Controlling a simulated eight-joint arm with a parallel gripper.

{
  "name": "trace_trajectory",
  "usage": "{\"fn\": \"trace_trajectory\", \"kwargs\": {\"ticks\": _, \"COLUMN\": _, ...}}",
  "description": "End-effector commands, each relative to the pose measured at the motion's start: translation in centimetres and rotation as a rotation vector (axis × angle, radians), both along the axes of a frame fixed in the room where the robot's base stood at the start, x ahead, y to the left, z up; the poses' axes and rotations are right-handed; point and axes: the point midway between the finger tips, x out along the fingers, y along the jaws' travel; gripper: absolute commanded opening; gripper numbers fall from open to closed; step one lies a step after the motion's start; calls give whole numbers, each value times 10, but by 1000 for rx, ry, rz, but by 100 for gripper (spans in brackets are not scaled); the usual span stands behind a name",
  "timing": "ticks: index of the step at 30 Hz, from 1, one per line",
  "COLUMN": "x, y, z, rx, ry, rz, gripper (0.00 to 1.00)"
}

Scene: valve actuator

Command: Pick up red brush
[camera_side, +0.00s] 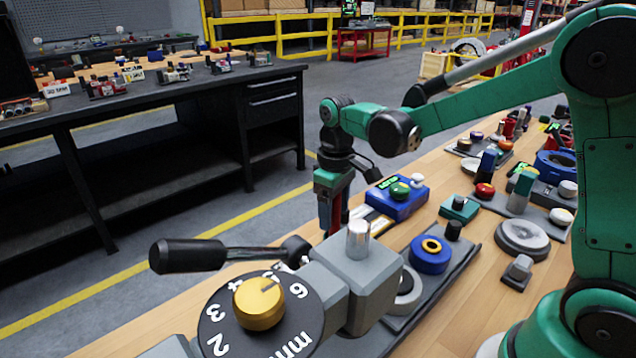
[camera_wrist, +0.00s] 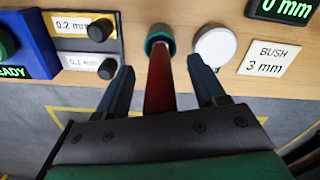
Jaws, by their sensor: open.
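In the wrist view a red rod-shaped handle (camera_wrist: 159,85) with a dark teal round end lies between the two fingers of my gripper (camera_wrist: 160,66). It looks like the red brush; its lower part is hidden by the gripper body. The fingers are spread, with a gap on each side of the red handle. In the side view my gripper (camera_side: 333,225) points down at the bench's near edge, behind the large dial device. A red upright part (camera_side: 324,212) shows beside the fingers there; the side view does not show clearly where it ends.
A blue box (camera_side: 395,200) with a green knob stands right of my gripper. The grey device with a numbered dial (camera_side: 260,303) and black lever (camera_side: 188,256) is in front. In the wrist view a white round knob (camera_wrist: 217,46) and black knobs (camera_wrist: 100,30) are close to the fingers.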

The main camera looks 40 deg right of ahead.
Motion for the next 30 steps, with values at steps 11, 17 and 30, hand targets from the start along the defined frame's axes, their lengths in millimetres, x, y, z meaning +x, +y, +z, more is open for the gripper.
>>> {"fn": "trace_trajectory", "kwargs": {"ticks": 11, "x": 0, "y": 0, "z": -5, "rx": 0, "ry": -1, "rz": 0, "gripper": 52}}
{"fn": "trace_trajectory", "kwargs": {"ticks": 17, "x": 0, "y": 0, "z": -5, "rx": 0, "ry": -1, "rz": 0, "gripper": 0}}
{"fn": "trace_trajectory", "kwargs": {"ticks": 30, "x": 0, "y": 0, "z": 0, "rx": 0, "ry": -1, "rz": 0, "gripper": 0}}
